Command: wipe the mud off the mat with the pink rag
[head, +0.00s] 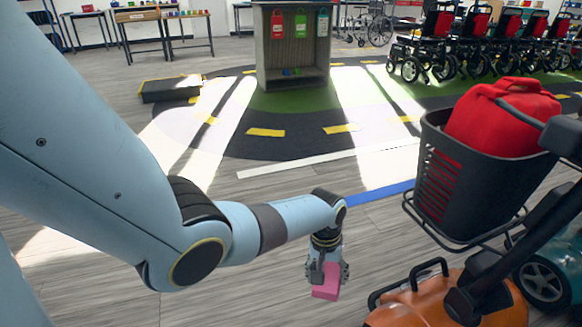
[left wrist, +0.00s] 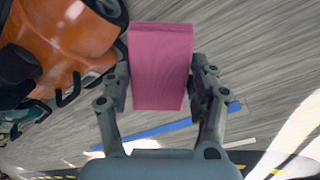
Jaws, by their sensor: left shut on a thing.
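The pink rag (head: 326,283) looks like a folded block. My left gripper (head: 327,272) is shut on it and holds it over the grey wood floor, to the left of an orange scooter. In the left wrist view the rag (left wrist: 160,68) sits between the two fingers of my left gripper (left wrist: 160,85). I cannot tell how high it is above the floor. I see no mud, and no mat that I can make out for sure. My right gripper is not in view.
A blue floor strip (head: 385,193) and a white strip (head: 290,164) lie ahead. A grey cabinet (head: 262,60) stands beyond. Floor left of the gripper is clear.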

